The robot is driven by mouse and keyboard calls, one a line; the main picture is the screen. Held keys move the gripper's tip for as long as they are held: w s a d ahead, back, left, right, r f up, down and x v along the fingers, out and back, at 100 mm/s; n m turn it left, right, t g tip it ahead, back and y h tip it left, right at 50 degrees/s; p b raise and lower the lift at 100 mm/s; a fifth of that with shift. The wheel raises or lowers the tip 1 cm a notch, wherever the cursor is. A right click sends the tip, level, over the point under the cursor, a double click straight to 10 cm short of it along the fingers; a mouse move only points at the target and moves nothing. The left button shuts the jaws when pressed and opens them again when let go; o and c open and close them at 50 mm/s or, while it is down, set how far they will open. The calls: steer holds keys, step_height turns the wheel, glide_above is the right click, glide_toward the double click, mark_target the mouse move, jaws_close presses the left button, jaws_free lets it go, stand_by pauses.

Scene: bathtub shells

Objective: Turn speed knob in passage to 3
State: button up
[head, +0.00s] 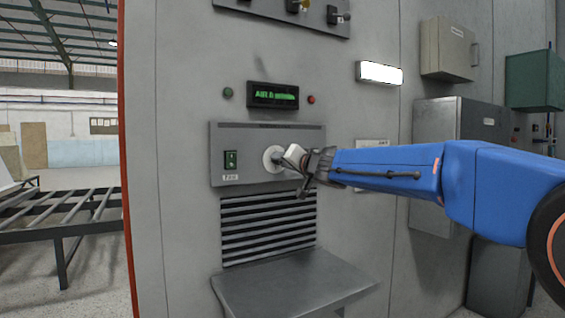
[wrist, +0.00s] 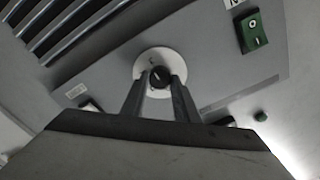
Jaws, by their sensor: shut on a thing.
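The speed knob is a small dark knob (wrist: 159,76) on a round pale dial plate (wrist: 178,62). In the head view the dial plate (head: 271,159) sits on a grey control panel (head: 243,143), with the knob hidden behind my gripper. My gripper (head: 290,158) reaches in from the right, and its two fingers (wrist: 160,88) are shut on the knob, one on each side. A white pointer mark shows on the knob, but the dial figures are too small to read.
A green rocker switch (head: 230,159) sits left of the dial. A display with green text (head: 273,95) is above, between a green button (head: 227,92) and a red one (head: 311,99). Below are a slatted vent (head: 268,225) and a jutting grey shelf (head: 290,285).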

steer(key=shift+f, duration=0.15)
stand_by(0.4)
steer(key=o, duration=1.1)
steer(key=shift+c, duration=0.2)
steer(key=shift+m, duration=0.3)
steer(key=v, duration=1.7)
steer(key=shift+s+d, duration=0.15)
steer(key=shift+d, duration=0.05)
